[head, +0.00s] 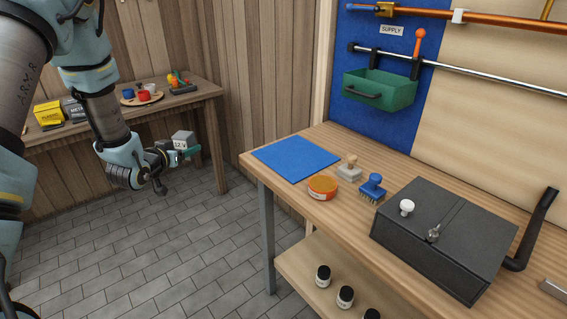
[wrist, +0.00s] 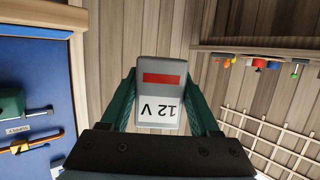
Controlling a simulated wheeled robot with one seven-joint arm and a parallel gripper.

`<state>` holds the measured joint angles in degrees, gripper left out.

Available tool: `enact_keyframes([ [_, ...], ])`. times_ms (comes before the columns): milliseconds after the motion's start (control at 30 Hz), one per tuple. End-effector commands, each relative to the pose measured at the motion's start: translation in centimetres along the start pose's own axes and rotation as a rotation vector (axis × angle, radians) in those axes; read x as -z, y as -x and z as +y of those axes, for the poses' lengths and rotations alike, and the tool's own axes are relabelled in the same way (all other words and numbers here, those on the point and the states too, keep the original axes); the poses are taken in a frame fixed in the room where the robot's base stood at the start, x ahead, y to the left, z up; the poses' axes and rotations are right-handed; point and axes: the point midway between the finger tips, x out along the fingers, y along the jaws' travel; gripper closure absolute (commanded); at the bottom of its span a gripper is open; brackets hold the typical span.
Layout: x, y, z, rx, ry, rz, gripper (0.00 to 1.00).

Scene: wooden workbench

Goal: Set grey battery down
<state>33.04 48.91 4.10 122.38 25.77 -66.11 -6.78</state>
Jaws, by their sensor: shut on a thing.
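The grey battery (head: 183,139) is a small grey block marked 12 V, held in the air left of the workbench in the head view. In the wrist view the battery (wrist: 163,78) shows a red stripe and a white 12 V label, upside down in the picture. My gripper (head: 188,152) is shut on it, with a green finger on each side; it also shows in the wrist view (wrist: 162,98). The floor is below it and nothing touches the battery but the fingers. The battery's far side is hidden.
The workbench (head: 299,204) holds a blue mat (head: 296,158), an orange tin (head: 322,187), two brushes or stamps and a black box (head: 437,240). A green bin (head: 379,92) hangs above. Another table (head: 205,92) at the back left carries boxes and a tray. The blue mat is empty.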

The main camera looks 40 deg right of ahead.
Motion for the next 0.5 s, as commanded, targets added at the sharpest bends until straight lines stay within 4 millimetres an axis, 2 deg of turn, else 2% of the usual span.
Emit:
enact_keyframes([
  [33,1.0,-1.5,2.8,-0.075,-0.027,0.009,1.00],
  [100,2.4,-2.9,6.7,-0.178,-0.059,0.009,1.00],
  [300,6.1,-4.9,17.5,-0.444,-0.141,0.009,1.00],
  [400,7.5,-5.1,21.7,-0.542,-0.171,0.008,1.00],
  [500,8.4,-5.0,24.5,-0.607,-0.190,0.006,1.00],
])
